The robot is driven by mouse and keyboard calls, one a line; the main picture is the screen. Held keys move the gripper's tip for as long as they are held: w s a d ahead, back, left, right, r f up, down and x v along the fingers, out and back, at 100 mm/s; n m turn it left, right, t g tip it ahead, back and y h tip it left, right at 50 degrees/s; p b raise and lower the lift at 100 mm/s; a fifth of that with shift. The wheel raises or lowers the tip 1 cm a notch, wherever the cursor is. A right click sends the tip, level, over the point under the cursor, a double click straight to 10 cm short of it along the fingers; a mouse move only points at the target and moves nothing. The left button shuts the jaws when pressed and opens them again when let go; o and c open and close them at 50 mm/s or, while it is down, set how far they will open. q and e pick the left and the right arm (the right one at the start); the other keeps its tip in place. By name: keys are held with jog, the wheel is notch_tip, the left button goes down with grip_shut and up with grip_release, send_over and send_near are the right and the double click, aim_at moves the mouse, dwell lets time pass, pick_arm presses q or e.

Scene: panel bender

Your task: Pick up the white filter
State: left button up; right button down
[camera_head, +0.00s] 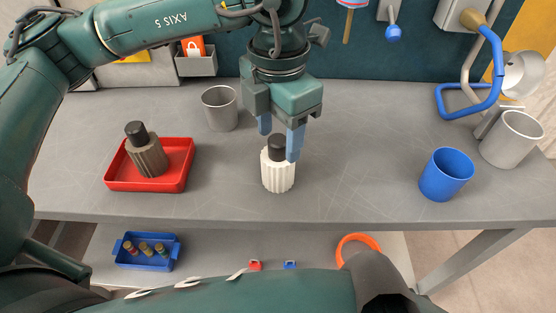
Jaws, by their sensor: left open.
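The white filter (278,174) stands upright on the grey table (360,150), near the middle. It has a ribbed white body and a black cap. My left gripper (279,143) points down over it, open, with its blue fingers at the height of the black cap. One finger is on the right side of the cap; the other is at its upper left. I cannot tell whether the fingers touch it. My right gripper cannot be made out; a green arm part crosses the bottom of the view.
A red tray (180,183) at left holds a brown filter (148,156) with a black cap. A grey cup (220,108) stands behind the gripper at left. A blue cup (446,174) and a grey cup (510,139) stand at right. A blue bin (148,263) sits on the lower shelf.

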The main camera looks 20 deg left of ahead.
pick_arm(q)
jog(key=shift+f, duration=0.8)
jog(key=shift+c, duration=0.3)
grip_shut()
